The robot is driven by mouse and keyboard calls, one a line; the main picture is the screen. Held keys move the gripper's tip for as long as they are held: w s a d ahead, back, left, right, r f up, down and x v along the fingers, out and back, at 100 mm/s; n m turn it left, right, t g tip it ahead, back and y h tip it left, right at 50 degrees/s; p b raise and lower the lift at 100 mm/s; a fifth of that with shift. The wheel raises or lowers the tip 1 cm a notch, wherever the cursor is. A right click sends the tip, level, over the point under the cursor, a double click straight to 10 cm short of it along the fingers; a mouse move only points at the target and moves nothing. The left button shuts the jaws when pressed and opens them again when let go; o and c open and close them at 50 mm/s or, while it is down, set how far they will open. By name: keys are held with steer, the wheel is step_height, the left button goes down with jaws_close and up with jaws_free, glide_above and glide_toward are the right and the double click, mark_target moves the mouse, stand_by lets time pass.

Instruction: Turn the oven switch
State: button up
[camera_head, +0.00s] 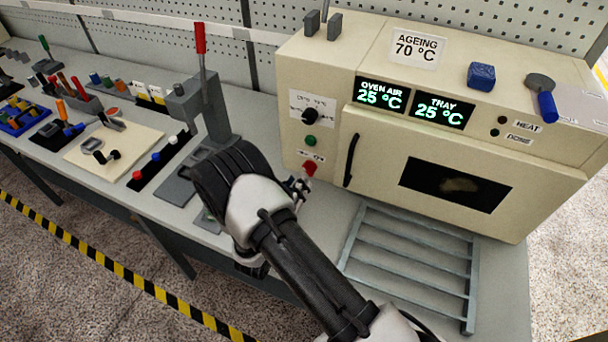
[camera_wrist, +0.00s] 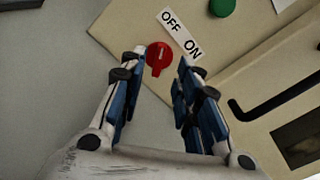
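The oven (camera_head: 340,100) is a cream box at the right of the bench. Its switch (camera_head: 309,168) is a small red knob low on the left of the front. In the wrist view the red switch (camera_wrist: 159,57) shows between and just beyond my fingertips, nearer the left finger. A label above it reads OFF and ON, and the knob's pointer tab points down in that view. My gripper (camera_wrist: 160,75) is open around the line to the switch, with nothing between its fingers. Whether a finger touches the knob I cannot tell. In the head view my gripper (camera_head: 302,185) is at the knob.
A black door handle (camera_head: 351,160) and a green button (camera_head: 310,141) are close to the switch. A metal rack (camera_head: 410,260) lies in front of the oven. A red-handled lever press (camera_head: 203,95) stands left of my arm.

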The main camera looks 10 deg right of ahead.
mark_target(306, 171)
steer(key=shift+b+x, duration=0.35)
steer(key=shift+x, duration=2.45)
steer(key=shift+c, duration=0.4)
jaws_close()
